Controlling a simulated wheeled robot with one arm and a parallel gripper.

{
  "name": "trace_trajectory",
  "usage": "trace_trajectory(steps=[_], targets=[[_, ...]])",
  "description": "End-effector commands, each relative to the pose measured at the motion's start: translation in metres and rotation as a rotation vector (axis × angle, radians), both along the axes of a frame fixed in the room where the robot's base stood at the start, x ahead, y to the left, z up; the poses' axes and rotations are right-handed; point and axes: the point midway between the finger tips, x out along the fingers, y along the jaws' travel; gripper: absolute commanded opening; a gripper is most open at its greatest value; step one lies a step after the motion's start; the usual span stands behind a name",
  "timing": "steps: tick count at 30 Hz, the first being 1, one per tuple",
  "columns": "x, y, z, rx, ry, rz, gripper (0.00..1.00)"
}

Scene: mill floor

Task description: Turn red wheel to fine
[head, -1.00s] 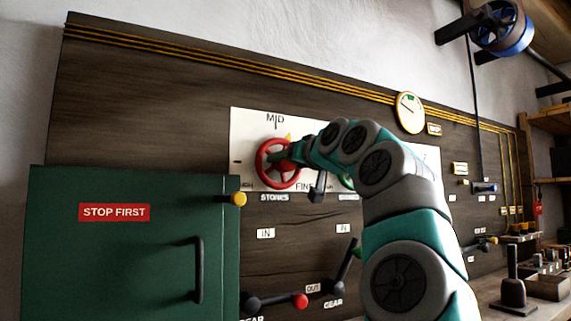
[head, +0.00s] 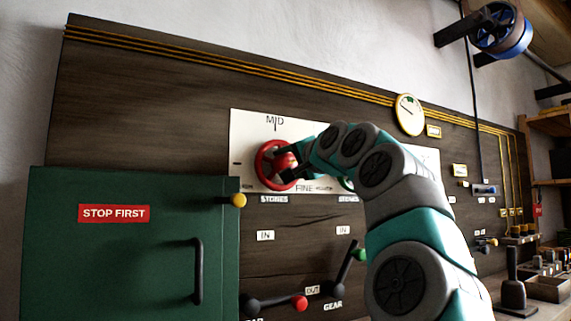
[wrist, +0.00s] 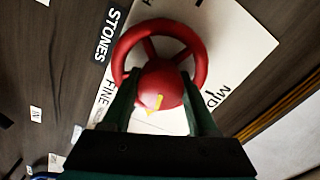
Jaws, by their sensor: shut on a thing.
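The red wheel (head: 274,165) is mounted on a white dial plate (head: 243,128) on the dark wall board. The plate reads MID above the wheel and FINE below right. My gripper (head: 288,163) reaches the wheel from the right. In the wrist view the red wheel (wrist: 127,47) fills the centre, and my gripper (wrist: 162,88) has one finger on each side of its round red hub. A yellow pointer (wrist: 154,103) shows between the fingers, on the side between MID and FINE. My arm hides part of the plate in the head view.
A green cabinet (head: 120,250) marked STOP FIRST stands at lower left, with a yellow knob (head: 238,200) at its edge. Below the plate are a red-tipped lever (head: 299,302) and a green-tipped lever (head: 359,255). A round gauge (head: 409,114) is at upper right.

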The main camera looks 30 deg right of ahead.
Motion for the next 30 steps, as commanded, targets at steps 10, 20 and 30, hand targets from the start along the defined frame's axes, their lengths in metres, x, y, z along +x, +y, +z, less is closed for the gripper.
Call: trace_trajectory(steps=[10, 20, 30], targets=[[-0.0005, -0.0009, 0.0005, 0.213, 0.006, -0.001, 0.04], [-0.0010, -0.0015, 0.0006, 0.287, 0.007, -0.002, 0.04], [-0.0009, -0.0012, 0.0003, 0.293, 0.008, -0.001, 0.04]])
